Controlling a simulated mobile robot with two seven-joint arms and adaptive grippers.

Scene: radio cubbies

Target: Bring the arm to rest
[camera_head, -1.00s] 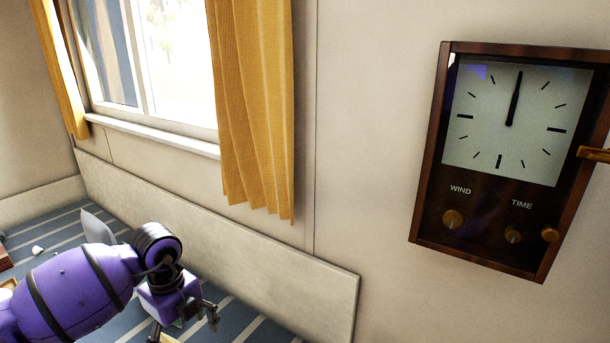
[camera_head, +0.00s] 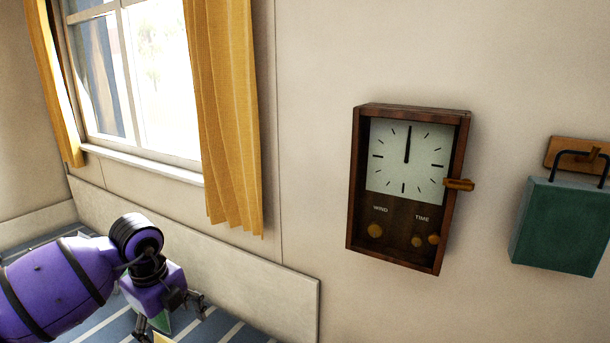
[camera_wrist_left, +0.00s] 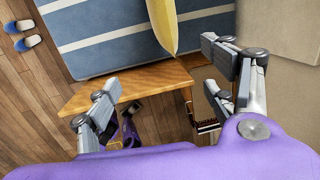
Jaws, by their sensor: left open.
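My left arm comes in from the left in the head view, purple with black bands. My left gripper (camera_head: 172,316) is at its end, low in front of the wall panel and over the striped bed. In the left wrist view the left gripper (camera_wrist_left: 165,95) shows its two fingers spread wide with nothing between them. Below it are a wooden table top (camera_wrist_left: 130,84) and the blue striped bed cover (camera_wrist_left: 105,35). My right gripper is in neither view.
A window with yellow curtains (camera_head: 228,120) is at left. Blue slippers (camera_wrist_left: 24,34) lie on the floor.

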